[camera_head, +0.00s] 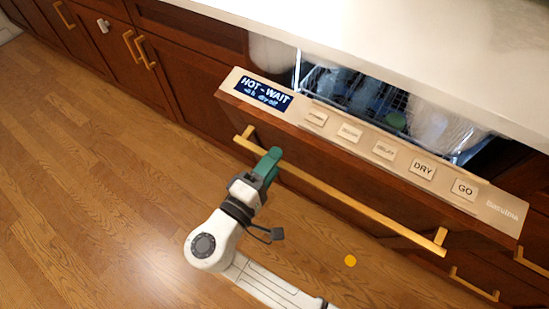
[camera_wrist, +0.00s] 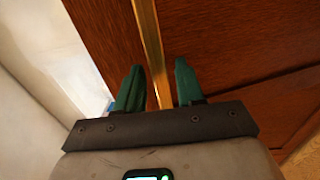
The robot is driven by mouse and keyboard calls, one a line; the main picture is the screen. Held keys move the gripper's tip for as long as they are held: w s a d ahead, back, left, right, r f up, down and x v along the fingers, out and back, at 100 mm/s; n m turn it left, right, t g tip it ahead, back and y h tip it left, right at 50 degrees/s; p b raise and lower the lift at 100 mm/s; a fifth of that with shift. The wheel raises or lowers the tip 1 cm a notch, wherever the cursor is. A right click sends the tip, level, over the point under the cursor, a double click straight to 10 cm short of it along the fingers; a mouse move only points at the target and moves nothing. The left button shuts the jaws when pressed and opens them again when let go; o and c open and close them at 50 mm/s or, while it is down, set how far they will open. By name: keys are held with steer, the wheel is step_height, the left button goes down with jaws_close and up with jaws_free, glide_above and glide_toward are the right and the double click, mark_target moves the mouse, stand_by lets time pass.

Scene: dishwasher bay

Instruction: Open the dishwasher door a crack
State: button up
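The dishwasher door (camera_head: 370,195) is tilted outward at the top, with a gap behind its control panel (camera_head: 350,130) that shows the racks inside. Its long gold bar handle (camera_head: 350,200) runs across the wooden front. My gripper (camera_head: 272,155), with green fingers, is at the handle near its left end. In the wrist view the gold handle (camera_wrist: 148,40) passes between the two fingers of my gripper (camera_wrist: 159,68). The fingers stand apart, with visible gaps to the bar on both sides.
A white countertop (camera_head: 400,50) overhangs the dishwasher. Wooden cabinets (camera_head: 190,60) with gold handles stand to the left, and drawers (camera_head: 470,275) lie at lower right. The wooden floor (camera_head: 90,180) at left is clear. A small orange disc (camera_head: 350,261) shows below the handle.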

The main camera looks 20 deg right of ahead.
steer(key=r+v, duration=0.1)
steer(key=v, duration=0.8)
steer(key=shift+s+a+f, duration=0.15)
steer(key=shift+a+f, duration=0.15)
steer(key=shift+f, duration=0.25)
stand_by(0.6)
